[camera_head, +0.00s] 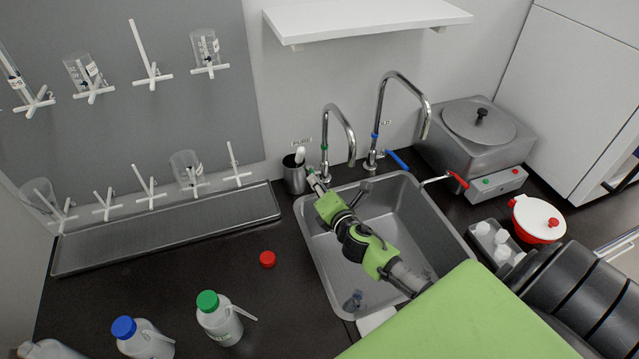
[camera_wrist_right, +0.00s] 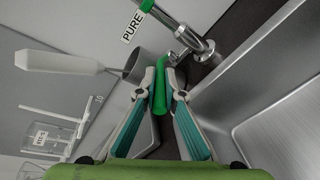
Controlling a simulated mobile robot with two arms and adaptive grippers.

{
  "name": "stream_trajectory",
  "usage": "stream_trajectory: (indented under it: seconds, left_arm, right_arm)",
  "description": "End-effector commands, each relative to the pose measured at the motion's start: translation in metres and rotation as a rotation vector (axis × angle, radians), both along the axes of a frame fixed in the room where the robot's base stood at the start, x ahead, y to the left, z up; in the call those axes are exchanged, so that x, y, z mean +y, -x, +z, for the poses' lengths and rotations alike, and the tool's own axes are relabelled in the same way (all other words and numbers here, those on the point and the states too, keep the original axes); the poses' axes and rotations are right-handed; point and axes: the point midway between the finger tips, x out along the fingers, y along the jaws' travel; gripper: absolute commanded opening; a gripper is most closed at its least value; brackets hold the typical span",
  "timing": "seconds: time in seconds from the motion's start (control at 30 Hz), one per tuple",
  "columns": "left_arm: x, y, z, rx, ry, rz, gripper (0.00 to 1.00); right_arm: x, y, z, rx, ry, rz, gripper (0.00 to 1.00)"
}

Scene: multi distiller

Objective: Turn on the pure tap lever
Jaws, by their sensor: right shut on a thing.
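The pure tap (camera_head: 346,128), a chrome gooseneck with a green band, stands behind the sink's left part. It also shows in the wrist view (camera_wrist_right: 197,48) beside a "PURE" label (camera_wrist_right: 132,26). Its green lever (camera_wrist_right: 161,92) bends down from the tap's base between my right gripper's fingers. My right gripper (camera_head: 313,178) reaches over the sink to this lever, and its fingertips (camera_wrist_right: 164,72) are closed around it. In the head view the gripper mostly hides the lever. My left gripper is out of view.
A second tap (camera_head: 380,105) with a blue lever (camera_head: 397,160) stands just right. A metal cup (camera_head: 294,178) with a white-handled tool is close to the gripper's left. The sink (camera_head: 420,225) lies below my arm. A steel bath (camera_head: 475,145) stands farther right.

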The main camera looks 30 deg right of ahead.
Motion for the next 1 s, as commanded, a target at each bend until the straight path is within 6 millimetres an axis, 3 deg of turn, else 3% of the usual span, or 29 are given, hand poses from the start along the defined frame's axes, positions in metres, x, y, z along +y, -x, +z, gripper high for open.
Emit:
stream_trajectory:
  seconds: [0.5, 1.0]
  left_arm:
    - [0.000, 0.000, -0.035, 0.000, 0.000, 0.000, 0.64]
    - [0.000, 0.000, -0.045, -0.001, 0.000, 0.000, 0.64]
  right_arm:
    - [0.027, -0.016, -0.004, -0.001, -0.005, -0.341, 0.00]
    - [0.031, -0.020, 0.000, 0.001, 0.001, -0.437, 0.00]
